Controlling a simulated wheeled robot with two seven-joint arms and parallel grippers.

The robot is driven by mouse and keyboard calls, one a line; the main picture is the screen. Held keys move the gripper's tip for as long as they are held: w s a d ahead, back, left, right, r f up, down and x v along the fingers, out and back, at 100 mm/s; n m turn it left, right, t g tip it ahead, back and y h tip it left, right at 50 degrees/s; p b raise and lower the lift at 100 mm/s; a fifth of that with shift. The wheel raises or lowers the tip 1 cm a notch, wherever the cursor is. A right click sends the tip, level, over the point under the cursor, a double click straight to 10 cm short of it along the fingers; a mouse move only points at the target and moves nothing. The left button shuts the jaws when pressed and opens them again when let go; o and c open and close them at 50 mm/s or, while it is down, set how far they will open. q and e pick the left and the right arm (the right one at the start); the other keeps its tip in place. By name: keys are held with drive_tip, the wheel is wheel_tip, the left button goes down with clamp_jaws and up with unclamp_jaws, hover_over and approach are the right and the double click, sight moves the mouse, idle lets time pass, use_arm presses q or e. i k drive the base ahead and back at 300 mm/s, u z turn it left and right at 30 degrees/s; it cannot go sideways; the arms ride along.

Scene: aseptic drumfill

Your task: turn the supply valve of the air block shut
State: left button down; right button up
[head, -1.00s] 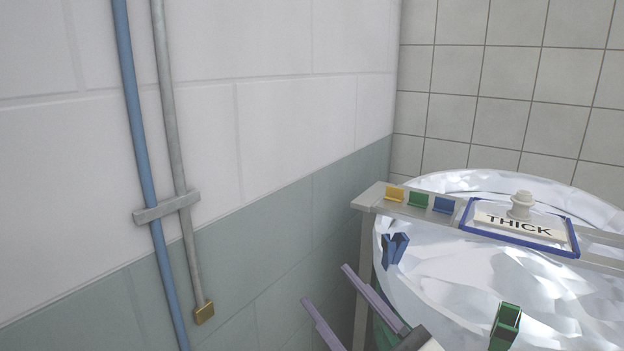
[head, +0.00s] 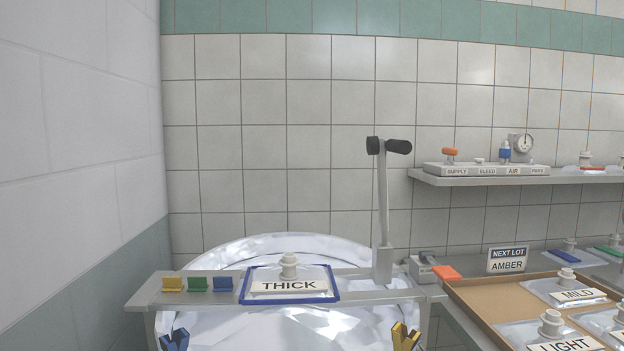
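The air block (head: 485,169) is a pale bar on the wall shelf at the right, with labels SUPPLY, BLEED, AIR and PARK along its front. The supply valve (head: 450,152) has a small orange handle on a short stem above the SUPPLY label. The handle looks roughly level, but it is too small to tell its exact turn. A blue-topped fitting (head: 505,151) stands near the AIR label, and a round gauge (head: 522,146) sits behind the block's right end.
A drum with a shiny liner (head: 300,243) stands in front, crossed by a rail holding a THICK pouch (head: 290,283) and coloured clips. A lever post (head: 383,205) rises at its right end. A brown tray (head: 490,309) with pouches lies below the shelf (head: 560,180).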

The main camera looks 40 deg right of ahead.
sight(450, 151)
drive_tip(key=k, duration=1.25)
drive_tip(key=z, duration=0.8)
drive_tip(key=i, duration=0.85)
drive_tip(key=z, duration=0.6)
